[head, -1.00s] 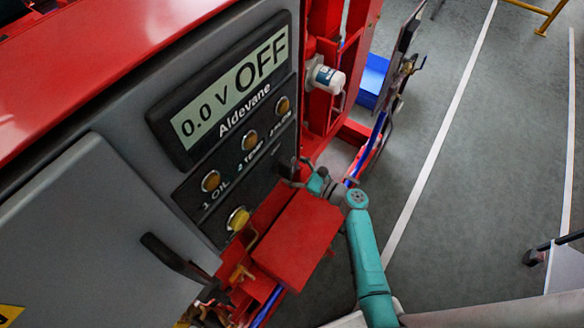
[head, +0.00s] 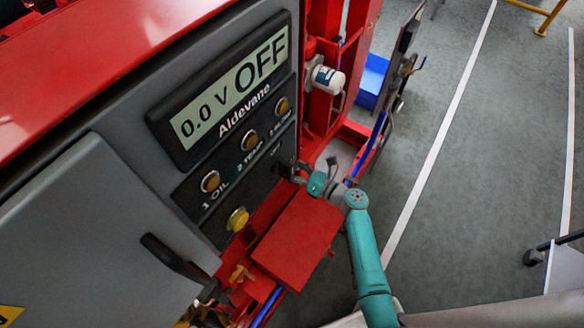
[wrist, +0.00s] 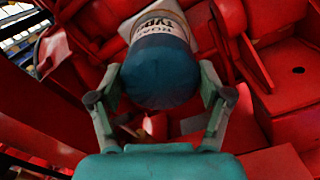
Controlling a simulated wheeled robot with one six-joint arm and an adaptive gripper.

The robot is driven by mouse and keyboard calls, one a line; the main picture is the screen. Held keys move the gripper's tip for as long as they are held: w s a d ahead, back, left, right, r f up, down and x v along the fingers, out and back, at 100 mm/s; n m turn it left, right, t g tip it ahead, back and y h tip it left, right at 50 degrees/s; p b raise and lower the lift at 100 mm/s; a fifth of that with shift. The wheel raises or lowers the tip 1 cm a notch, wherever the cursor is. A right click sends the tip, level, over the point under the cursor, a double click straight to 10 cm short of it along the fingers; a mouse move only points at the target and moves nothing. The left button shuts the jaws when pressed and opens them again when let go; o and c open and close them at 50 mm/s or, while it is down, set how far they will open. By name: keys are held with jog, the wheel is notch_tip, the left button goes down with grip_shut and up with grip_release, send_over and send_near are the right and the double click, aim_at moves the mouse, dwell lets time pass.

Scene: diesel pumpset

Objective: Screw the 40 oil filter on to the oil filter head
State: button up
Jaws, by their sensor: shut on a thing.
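In the wrist view, a canister (wrist: 160,72) with a rounded dark blue end and a white lettered band lies between the fingers of my gripper (wrist: 161,98). I take it to be the oil filter; I cannot read a 40 on it. The gripper is shut on it near its blue end. In the head view, my gripper (head: 288,170) is partly hidden at the grey panel's edge, and the held canister cannot be made out.
A separate white canister (head: 328,79) sits on the red frame. The grey control panel (head: 205,250) reads OFF. A red box (head: 295,240) lies close under my wrist. Red metalwork surrounds the held canister closely. A blue bin (head: 373,80) stands behind; open floor (head: 480,200) lies right.

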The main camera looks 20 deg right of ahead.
jog(key=m, duration=0.3)
jog(key=shift+m, duration=0.3)
jog(key=m, duration=0.2)
jog(key=shift+m, duration=0.3)
jog(key=m, duration=0.6)
jog(key=o, duration=1.4)
